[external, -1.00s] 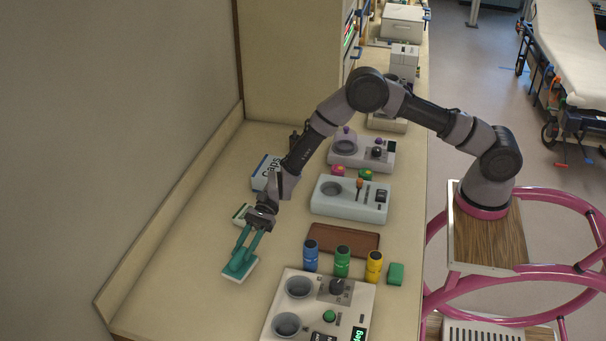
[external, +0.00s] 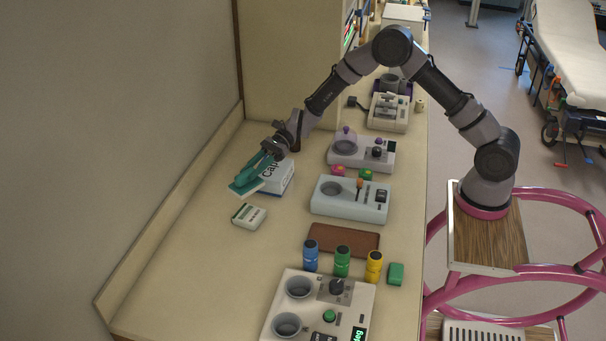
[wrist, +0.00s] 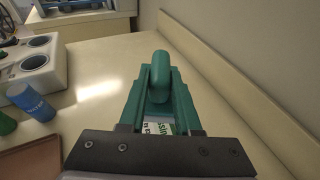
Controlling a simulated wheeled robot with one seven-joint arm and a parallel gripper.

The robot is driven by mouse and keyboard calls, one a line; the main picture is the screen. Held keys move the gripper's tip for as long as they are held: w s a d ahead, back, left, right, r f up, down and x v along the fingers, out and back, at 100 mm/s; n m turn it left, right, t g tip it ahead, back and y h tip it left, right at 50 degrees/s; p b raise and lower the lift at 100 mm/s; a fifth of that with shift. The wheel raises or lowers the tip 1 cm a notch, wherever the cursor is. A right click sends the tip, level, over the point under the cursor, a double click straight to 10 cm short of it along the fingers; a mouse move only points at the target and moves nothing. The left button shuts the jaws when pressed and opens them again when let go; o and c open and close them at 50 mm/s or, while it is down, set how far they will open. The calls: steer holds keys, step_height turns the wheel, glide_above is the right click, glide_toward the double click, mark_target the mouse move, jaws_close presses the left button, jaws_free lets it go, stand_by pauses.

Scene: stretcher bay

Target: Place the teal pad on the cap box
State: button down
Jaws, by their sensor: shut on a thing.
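The teal pad (external: 244,188), with a pale underside, is held at the tips of my gripper (external: 256,172). My gripper has teal fingers and is shut on the pad. In the wrist view the pad (wrist: 161,70) shows as a teal rounded shape between the fingers (wrist: 160,100). The white cap box (external: 279,179) with blue lettering stands on the counter near the wall side. The pad and fingers overlap its left part in the external view. I cannot tell whether the pad touches the box or hangs beside or above it.
A small white and green packet (external: 248,216) lies in front of the cap box; part of its label shows between my fingers in the wrist view (wrist: 160,128). A brown tray (external: 343,239), coloured bottles (external: 342,262) and grey devices (external: 350,198) stand to the right. The left front counter is bare.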

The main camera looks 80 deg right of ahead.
steer(key=s+d+r+m+t+h, duration=0.1)
steer(key=d+r+m+t, duration=0.1)
steer(key=d, duration=0.8)
steer(key=s+d+r+m+t+h, duration=0.1)
steer(key=d, duration=0.8)
glide_above(280, 165)
steer(key=shift+t, duration=0.3)
step_height(280, 165, down, 10)
steer(key=shift+r, duration=0.15)
steer(key=c, duration=0.6)
jaws_free()
